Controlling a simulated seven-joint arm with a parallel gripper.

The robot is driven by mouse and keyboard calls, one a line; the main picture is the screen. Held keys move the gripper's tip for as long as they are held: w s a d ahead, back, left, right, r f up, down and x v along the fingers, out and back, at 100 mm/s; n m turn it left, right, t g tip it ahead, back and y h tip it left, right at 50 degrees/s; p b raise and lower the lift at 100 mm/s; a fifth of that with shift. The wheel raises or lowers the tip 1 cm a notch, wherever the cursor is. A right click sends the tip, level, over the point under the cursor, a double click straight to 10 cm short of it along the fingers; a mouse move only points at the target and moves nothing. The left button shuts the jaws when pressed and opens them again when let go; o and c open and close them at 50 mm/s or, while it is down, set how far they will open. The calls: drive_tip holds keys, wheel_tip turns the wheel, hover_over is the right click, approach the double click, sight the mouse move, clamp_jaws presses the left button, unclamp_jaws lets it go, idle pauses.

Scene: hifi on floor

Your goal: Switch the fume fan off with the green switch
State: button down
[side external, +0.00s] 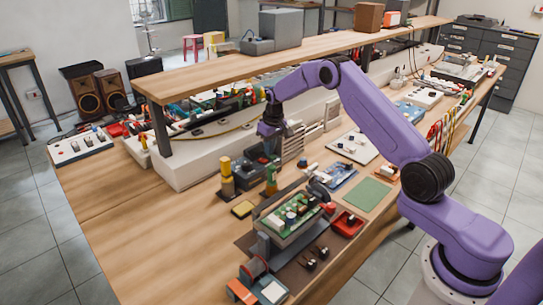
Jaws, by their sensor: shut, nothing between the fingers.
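My gripper (268,132) is at the end of the purple arm, over the middle of the bench in front of the white raised ledge. It points down and looks shut and empty, above a dark box-like device (250,172). The fingertips are small and dark against the things behind them, so I cannot tell whether they touch anything. I cannot make out a green switch for certain. A white panel with several small knobs or switches (82,146) lies at the bench's left end, far from my gripper. I cannot clearly identify the fume fan.
A wooden shelf (200,85) on dark posts runs above the bench's back. A yellow-topped post (227,180), a green-and-brown upright item (271,178) and a circuit board in a holder (290,217) stand in front of my gripper. The bench's front left (160,240) is clear.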

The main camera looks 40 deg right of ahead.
drive_tip(key=shift+f, duration=0.1)
drive_tip(key=shift+r, duration=3.45)
